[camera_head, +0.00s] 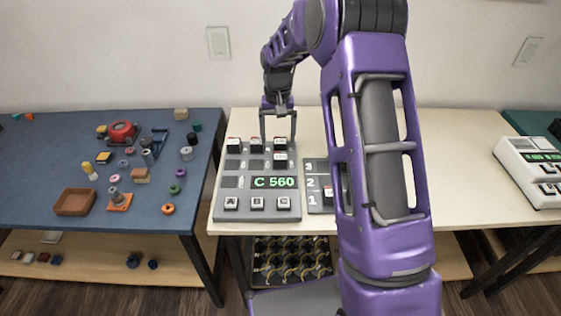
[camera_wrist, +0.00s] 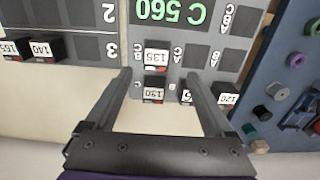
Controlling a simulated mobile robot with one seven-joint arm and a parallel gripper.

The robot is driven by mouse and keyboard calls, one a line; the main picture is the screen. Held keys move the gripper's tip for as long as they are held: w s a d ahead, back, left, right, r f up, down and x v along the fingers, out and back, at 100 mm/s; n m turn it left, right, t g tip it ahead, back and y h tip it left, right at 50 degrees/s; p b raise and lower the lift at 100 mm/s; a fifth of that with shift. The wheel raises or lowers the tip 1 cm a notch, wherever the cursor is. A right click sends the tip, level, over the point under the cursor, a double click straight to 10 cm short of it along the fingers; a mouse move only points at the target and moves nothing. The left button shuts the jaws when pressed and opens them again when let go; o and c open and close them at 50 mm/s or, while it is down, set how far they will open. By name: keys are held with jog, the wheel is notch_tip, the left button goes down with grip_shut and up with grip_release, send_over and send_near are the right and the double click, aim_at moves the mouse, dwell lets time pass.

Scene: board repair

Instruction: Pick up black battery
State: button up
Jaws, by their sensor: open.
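Several black battery-like blocks with white number labels sit on a grey board (camera_head: 230,181); which one is meant I cannot tell. In the wrist view, the block labelled 130 (camera_wrist: 153,90) shows between my fingers, with the block labelled 135 (camera_wrist: 157,55) just beyond it. The block labelled 120 (camera_wrist: 228,100) lies outside the right finger, and another is partly hidden by that finger. In the head view, a block (camera_head: 280,144) sits below my gripper (camera_head: 278,128). My gripper is open, pointing down over the board's far edge, with nothing held.
A second panel (camera_head: 316,168) numbered 1 to 3 stands beside the board; my arm partly covers it. Blocks labelled 140 (camera_wrist: 41,48) and 165 (camera_wrist: 12,48) sit there. A blue table (camera_head: 40,150) with loose parts is at left. A white device (camera_head: 530,170) stands at right.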

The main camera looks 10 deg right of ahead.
aim_at(280, 154)
jog(key=f, duration=0.7)
jog(key=shift+w+d+f+b, duration=0.15)
jog(key=shift+d+f+b, duration=0.2)
jog(key=shift+f+b, duration=0.05)
grip_shut()
